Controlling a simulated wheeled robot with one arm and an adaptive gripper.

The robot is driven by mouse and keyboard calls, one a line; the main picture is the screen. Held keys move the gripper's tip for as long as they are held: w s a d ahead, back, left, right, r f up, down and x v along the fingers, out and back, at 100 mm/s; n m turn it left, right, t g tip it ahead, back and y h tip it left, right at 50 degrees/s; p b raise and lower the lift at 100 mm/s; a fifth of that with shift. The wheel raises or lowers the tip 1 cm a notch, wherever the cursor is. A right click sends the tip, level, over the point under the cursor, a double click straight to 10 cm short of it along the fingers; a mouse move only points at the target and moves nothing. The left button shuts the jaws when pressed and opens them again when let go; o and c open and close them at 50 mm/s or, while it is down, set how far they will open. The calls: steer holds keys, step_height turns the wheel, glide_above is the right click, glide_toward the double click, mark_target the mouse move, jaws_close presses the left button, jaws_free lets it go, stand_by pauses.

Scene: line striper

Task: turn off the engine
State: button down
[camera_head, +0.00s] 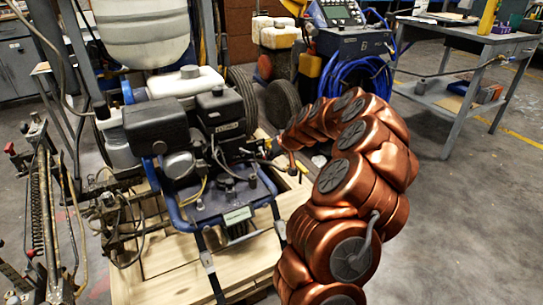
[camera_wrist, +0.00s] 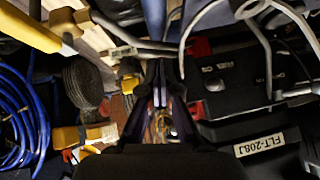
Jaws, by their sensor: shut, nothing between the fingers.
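The engine (camera_head: 222,125) sits on the blue frame of the line striper (camera_head: 205,212), on a wooden pallet. My arm reaches in from the right, and my gripper (camera_head: 273,150) is beside the engine's right side, small in the head view. In the wrist view my gripper (camera_wrist: 160,84) is shut and empty, with its dark fingers together. Right of the fingers is the engine's black panel (camera_wrist: 235,85) with small white lettering. Small red parts (camera_wrist: 196,109) sit at the panel's left edge, close to the fingers. I cannot tell which is the engine switch or whether the fingers touch anything.
Blue coiled hose (camera_head: 358,80) hangs on another machine behind my arm. A grey workbench (camera_head: 470,85) stands at the back right. Cables and bent metal tubes (camera_wrist: 268,45) cross near the panel. Clear concrete floor (camera_head: 465,215) lies to the right.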

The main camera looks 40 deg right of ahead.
steer(key=shift+r, duration=0.75)
steer(key=shift+p, duration=0.3)
steer(key=s+r+p, duration=0.3)
steer(key=s+r, duration=0.1)
steer(key=s, duration=0.8)
steer(key=shift+s+r, duration=0.15)
steer(key=shift+r, duration=0.1)
